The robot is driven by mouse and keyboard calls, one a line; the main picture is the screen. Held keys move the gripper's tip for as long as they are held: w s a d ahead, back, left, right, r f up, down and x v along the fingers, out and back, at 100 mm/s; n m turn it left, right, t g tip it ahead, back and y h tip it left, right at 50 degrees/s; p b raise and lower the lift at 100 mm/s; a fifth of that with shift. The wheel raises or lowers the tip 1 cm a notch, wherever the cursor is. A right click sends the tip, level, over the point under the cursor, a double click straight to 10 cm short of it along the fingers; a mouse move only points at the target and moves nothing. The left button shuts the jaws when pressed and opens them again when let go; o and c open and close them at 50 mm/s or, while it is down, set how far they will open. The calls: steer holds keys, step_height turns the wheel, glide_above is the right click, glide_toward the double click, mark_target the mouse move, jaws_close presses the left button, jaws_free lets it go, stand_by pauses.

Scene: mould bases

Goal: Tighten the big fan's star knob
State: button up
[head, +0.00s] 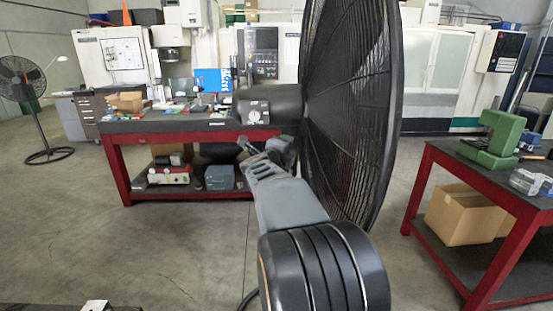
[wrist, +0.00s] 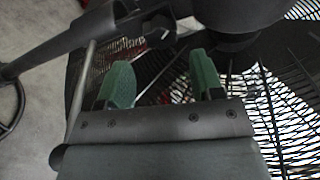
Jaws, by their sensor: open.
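The big fan's round black cage (head: 355,100) stands nearly edge-on in the middle of the head view, with its dark motor housing (head: 270,104) on the left side. A small dark lobed shape, which looks like the star knob (wrist: 158,30), shows near the black pole, just beyond and between my fingertips. I cannot make out the knob in the head view. My gripper (head: 250,150) is just below the motor housing. In the wrist view its green fingers (wrist: 160,68) are apart with nothing between them.
A red-framed workbench (head: 175,126) with tools stands behind on the left. Another red-framed table (head: 500,190) with a green device (head: 492,138) stands at the right. A smaller fan (head: 30,85) is at far left.

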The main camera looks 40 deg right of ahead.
steer(key=v, duration=0.7)
steer(key=shift+a, duration=0.15)
steer(key=shift+s+r, duration=0.1)
steer(key=f+n, duration=0.1)
steer(key=d+f+n+h+p, duration=0.1)
steer(key=f+n, duration=0.3)
steer(key=shift+s+d+h, duration=0.3)
steer(key=shift+s+d, duration=0.1)
steer(key=w+d+r+n+t+p, duration=0.2)
steer(key=w+d, duration=0.4)
steer(key=d, duration=0.4)
steer(key=shift+w+d+r+n+h+p, duration=0.25)
steer(key=shift+w+r+n+h+p, duration=0.25)
steer(key=shift+n+p, duration=0.6)
steer(key=shift+s+r, duration=0.1)
steer(key=c, duration=0.7)
